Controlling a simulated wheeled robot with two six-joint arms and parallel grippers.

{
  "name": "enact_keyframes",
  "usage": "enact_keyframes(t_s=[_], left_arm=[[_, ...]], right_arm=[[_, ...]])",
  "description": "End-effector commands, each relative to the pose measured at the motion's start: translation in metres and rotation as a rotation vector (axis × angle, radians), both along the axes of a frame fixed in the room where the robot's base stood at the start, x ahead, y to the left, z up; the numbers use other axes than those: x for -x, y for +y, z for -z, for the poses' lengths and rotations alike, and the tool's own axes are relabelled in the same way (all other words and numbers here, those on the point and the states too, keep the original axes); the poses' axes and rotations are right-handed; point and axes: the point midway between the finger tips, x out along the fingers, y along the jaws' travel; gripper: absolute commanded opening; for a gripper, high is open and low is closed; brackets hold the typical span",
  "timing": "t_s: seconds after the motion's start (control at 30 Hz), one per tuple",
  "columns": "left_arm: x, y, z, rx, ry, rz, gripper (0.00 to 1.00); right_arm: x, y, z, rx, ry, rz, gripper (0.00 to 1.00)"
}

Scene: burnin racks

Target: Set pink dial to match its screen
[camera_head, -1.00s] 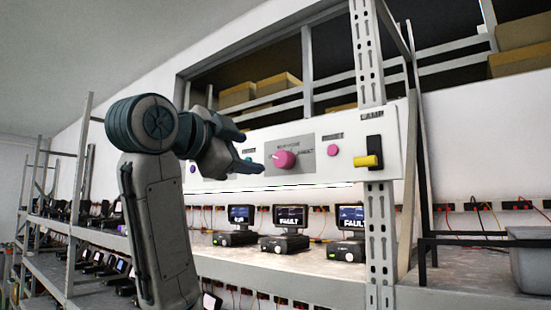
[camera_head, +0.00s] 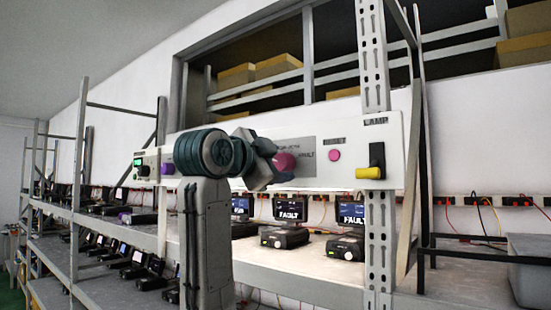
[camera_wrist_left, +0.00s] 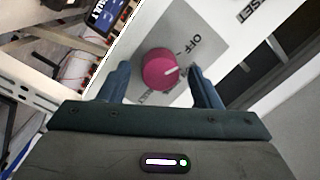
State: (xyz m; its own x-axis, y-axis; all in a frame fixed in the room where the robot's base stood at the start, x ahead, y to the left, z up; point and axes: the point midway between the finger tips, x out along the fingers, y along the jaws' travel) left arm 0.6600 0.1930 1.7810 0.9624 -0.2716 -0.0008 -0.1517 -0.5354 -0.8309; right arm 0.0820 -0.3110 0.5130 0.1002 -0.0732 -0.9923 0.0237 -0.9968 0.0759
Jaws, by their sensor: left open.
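The pink dial (camera_head: 285,161) sits on a grey plate (camera_head: 328,150) of the white wall panel, partly hidden by my gripper in the head view. In the left wrist view the dial (camera_wrist_left: 160,70) shows whole, its white mark pointing right and slightly up, toward the side with the "OFF" label. A second label is partly hidden near my gripper. My left gripper (camera_head: 272,160) is open, its fingers on either side of the dial in the wrist view; contact cannot be told. My right gripper is not in view.
A pink button (camera_head: 334,155) and a yellow-handled lamp switch (camera_head: 368,173) are to the right on the panel. A purple knob (camera_head: 167,168) is to the left. More small screens stand on the shelf below. A metal upright (camera_head: 377,240) crosses the panel's right part.

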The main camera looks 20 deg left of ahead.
Motion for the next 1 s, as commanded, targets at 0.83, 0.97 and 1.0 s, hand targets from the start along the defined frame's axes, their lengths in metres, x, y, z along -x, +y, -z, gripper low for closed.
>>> enact_keyframes(t_s=[0.83, 0.97, 1.0], left_arm=[[0.001, 0.000, 0.003, -0.105, -0.039, 0.001, 0.13], [0.001, 0.000, 0.004, -0.196, -0.072, 0.001, 0.14], [0.001, 0.000, 0.005, -0.228, -0.084, 0.001, 0.14]], right_arm=[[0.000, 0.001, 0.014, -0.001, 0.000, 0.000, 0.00], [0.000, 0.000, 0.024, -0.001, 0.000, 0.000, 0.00], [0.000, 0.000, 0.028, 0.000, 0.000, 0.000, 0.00]])
